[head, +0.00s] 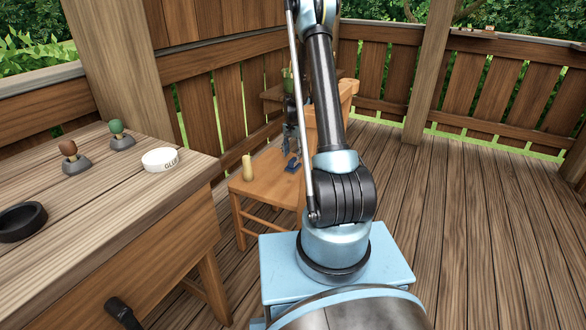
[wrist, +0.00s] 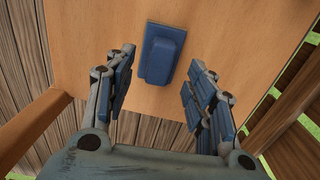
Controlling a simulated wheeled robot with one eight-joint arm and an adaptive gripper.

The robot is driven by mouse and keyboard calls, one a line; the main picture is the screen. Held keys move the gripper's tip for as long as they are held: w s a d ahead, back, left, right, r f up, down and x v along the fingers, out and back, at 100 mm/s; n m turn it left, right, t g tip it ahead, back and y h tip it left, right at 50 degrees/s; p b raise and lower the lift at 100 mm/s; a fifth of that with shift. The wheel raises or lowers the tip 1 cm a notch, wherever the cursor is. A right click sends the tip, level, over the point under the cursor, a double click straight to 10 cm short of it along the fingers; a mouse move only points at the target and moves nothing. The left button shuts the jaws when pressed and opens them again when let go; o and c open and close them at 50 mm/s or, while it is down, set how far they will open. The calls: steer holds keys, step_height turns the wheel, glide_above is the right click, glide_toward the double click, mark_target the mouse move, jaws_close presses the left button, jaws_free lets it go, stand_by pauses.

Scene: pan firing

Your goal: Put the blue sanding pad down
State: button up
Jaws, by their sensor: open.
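The blue sanding pad (wrist: 160,55) lies on the wooden seat of the chair (wrist: 90,30), near its edge in the wrist view. My gripper (wrist: 163,75) is open, with one finger on each side below the pad and a gap between them. The pad is apart from both fingers in the picture. In the head view the pad (head: 292,165) shows small on the chair seat (head: 262,175), beside my gripper (head: 290,140), which is partly hidden behind my arm.
A yellowish candle-like object (head: 247,168) stands on the chair seat's left. The chair's backrest (head: 345,95) rises at right. A wooden table (head: 110,210) at left holds a white dish marked GLUE (head: 160,160), a black ring-shaped dish (head: 22,221) and two knobbed tools. Open deck lies at right.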

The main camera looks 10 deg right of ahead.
mark_target(293, 159)
steer(key=shift+w+d+f, duration=0.1)
steer(key=shift+w+f, duration=0.05)
steer(key=shift+f, duration=1.15)
steer(key=shift+w+f, duration=0.1)
steer(key=shift+f, duration=1.15)
jaws_close()
